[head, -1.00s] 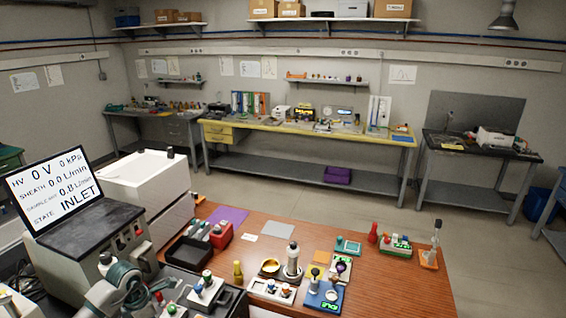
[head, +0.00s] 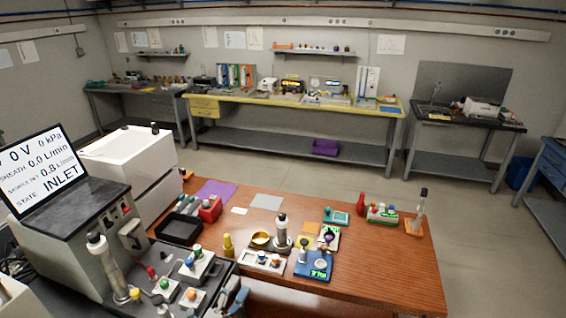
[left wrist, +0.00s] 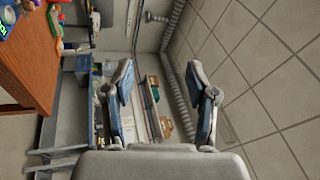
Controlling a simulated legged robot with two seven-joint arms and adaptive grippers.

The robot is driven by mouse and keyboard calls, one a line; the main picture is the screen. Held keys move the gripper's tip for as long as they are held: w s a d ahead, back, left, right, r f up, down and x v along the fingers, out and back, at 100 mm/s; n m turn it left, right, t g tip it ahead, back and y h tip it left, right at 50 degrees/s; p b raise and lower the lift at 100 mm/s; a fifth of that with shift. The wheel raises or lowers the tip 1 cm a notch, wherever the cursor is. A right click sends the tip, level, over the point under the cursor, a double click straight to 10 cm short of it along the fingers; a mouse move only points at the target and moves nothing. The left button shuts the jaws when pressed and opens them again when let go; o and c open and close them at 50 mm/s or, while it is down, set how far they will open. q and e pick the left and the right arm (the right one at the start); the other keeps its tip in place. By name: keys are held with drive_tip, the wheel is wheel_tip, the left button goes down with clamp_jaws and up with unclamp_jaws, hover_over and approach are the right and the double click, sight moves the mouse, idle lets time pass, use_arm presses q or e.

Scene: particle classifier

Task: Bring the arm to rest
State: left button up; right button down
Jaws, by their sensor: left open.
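My left gripper (head: 235,297) shows only in part at the bottom edge of the head view, in front of the wooden table's near edge. In the left wrist view my left gripper (left wrist: 162,92) is open, its two blue-padded fingers wide apart with nothing between them. My right gripper is in neither view.
A dark bench with knobbed blocks (head: 192,264) lies left of the gripper. The floor (head: 480,225) beyond is clear.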

use_arm(q)
drive_tip(key=s+a+f+n+g+y, duration=0.35)
drive_tip(key=a+f+n+y, duration=0.2)
drive_tip(key=f+n, duration=0.2)
drive_tip(key=s+a+f+n+g+y, duration=0.2)
drive_tip(key=s+a+f+n+y, duration=0.2)
drive_tip(key=f+n+y, duration=0.4)
drive_tip(key=s+f+n+g+h, duration=0.2)
drive_tip(key=s+f+g, duration=0.4)
drive_tip(key=s, duration=0.5)
drive_tip(key=s+f+n+g+h, duration=0.2)
drive_tip(key=s+f+g, duration=0.2)
drive_tip(key=s+f, duration=0.5)
drive_tip(key=s+f+g, duration=0.2)
drive_tip(key=s+f, duration=0.1)
drive_tip(key=f, duration=2)
drive_tip(key=s+a+f, duration=0.2)
drive_tip(key=s+f, duration=1.4)
drive_tip(key=shift+s+a+y, duration=0.15)
drive_tip(key=shift+a+y, duration=0.05)
drive_tip(key=shift+y, duration=0.15)
drive_tip(key=shift+f+g, duration=0.1)
drive_tip(key=shift+g, duration=0.15)
